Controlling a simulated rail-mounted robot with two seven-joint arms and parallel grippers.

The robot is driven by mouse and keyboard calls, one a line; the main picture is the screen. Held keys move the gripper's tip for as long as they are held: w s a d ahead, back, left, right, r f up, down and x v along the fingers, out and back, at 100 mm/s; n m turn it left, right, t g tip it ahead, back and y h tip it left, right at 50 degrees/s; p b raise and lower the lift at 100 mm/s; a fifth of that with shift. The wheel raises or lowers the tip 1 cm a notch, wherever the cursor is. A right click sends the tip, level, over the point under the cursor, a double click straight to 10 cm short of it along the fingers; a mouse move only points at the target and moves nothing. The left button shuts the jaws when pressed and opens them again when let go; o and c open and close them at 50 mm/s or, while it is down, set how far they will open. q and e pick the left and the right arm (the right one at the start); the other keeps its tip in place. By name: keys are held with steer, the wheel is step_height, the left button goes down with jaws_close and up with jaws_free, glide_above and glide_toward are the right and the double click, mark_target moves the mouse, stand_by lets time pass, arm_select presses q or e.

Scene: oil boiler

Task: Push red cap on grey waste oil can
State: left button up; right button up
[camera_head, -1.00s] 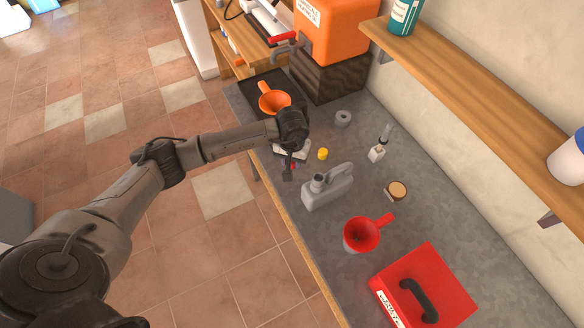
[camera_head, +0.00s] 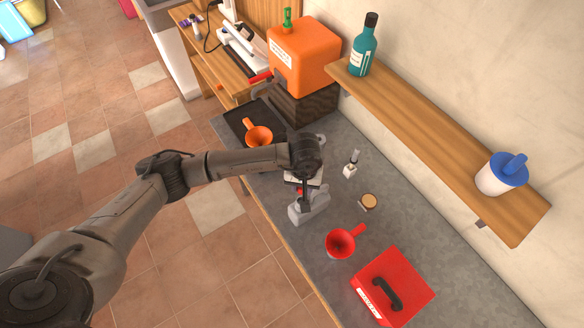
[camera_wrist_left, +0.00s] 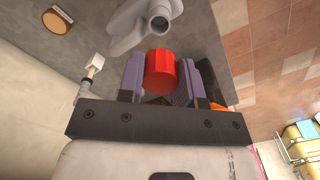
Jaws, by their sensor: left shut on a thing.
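The grey waste oil can (camera_head: 318,208) stands on the worktop. Its open round neck shows in the left wrist view (camera_wrist_left: 161,23). My left gripper (camera_head: 302,197) is shut on the red cap (camera_wrist_left: 161,70), which sits between the two fingers. In the head view the cap and fingers are close to the top of the can, and the arm partly covers both. In the left wrist view the cap is just beside the neck and appears apart from it. My right gripper is out of view.
A red funnel (camera_head: 341,243) and a red toolbox (camera_head: 393,287) are nearer on the worktop. An orange funnel (camera_head: 258,135) lies on a dark tray. A wooden shelf (camera_head: 430,145) runs along the wall.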

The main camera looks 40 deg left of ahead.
arm_select(q)
steer(key=n, duration=0.2)
steer(key=shift+s+f+n, duration=0.1)
steer(key=shift+f+n, duration=0.2)
steer(key=n, duration=0.3)
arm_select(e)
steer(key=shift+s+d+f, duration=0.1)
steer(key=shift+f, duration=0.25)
arm_select(q)
steer(key=shift+f, duration=0.1)
steer(key=shift+f+b, duration=0.9)
steer(key=shift+f, duration=1.1)
steer(key=shift+f+b, duration=0.45)
steer(key=shift+b, duration=0.05)
steer(key=shift+f+b, duration=0.65)
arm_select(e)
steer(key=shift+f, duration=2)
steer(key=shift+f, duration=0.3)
arm_select(q)
steer(key=shift+b, duration=0.6)
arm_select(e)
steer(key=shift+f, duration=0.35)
